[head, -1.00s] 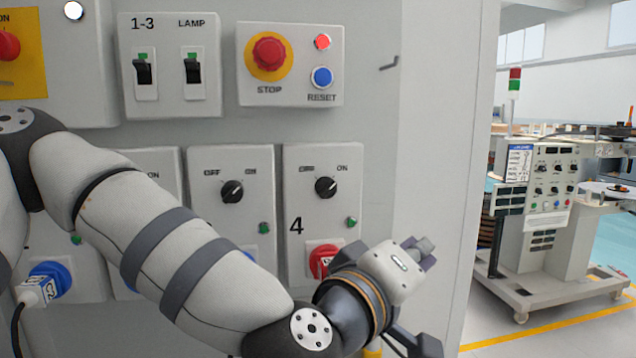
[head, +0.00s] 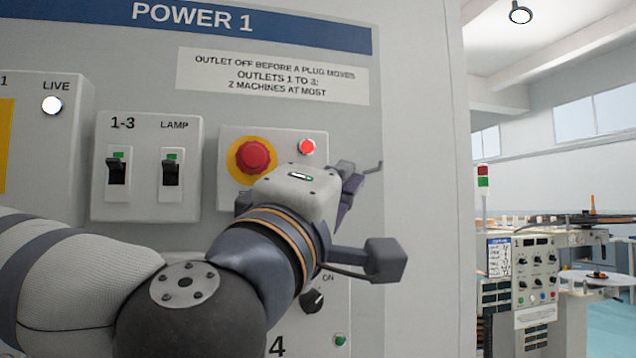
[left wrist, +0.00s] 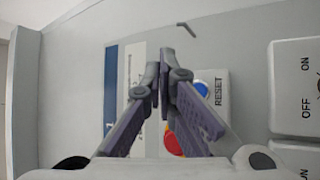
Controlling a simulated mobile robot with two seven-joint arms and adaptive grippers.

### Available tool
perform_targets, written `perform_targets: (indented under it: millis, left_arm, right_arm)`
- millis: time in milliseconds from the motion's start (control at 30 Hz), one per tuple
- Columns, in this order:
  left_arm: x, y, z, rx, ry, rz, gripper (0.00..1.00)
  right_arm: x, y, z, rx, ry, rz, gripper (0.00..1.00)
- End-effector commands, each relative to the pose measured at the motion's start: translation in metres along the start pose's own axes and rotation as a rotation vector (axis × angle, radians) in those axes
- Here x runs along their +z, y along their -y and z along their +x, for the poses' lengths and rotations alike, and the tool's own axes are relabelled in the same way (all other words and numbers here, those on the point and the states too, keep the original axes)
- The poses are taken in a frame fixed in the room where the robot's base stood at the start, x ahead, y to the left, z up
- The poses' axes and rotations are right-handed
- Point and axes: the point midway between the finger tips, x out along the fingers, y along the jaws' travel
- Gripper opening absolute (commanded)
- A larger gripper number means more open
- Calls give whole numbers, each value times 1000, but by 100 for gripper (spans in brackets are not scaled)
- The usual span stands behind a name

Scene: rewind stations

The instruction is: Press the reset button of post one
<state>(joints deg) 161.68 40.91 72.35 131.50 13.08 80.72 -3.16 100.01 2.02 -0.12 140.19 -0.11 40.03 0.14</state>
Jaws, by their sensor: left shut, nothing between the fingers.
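The STOP/RESET box (head: 231,140) on the grey panel has a red STOP button (head: 254,156) on a yellow ring and a lit red lamp (head: 307,147). The blue reset button is hidden behind my left gripper in the head view. It shows in the left wrist view (left wrist: 201,89), partly covered, just right of the fingers beside the RESET label. My left gripper (head: 350,178) is shut and empty, in front of the box's lower right. In the left wrist view its fingertips (left wrist: 158,70) meet left of the blue button; contact cannot be told. My right gripper is not in view.
A POWER 1 sign (head: 193,17) tops the panel. A box with 1-3 and LAMP switches (head: 147,190) is left of the STOP box. A small hook (head: 374,167) juts out at right. A wheeled machine (head: 520,270) stands farther back right.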

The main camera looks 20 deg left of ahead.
Motion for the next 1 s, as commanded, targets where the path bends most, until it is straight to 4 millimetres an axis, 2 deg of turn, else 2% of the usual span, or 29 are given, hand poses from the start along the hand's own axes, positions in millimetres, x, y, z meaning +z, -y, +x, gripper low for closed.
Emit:
perform_targets:
  millis: [467, 700, 1000]
  left_arm:
    - [-30, 37, 42, -7, -2, -1, 0]
    - [-43, 43, 58, -2, -2, -1, 0]
    - [-44, 45, 61, -1, 1, 0, 0]
  right_arm:
    - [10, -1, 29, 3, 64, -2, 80]
    - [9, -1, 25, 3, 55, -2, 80]
    - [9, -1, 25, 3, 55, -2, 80]
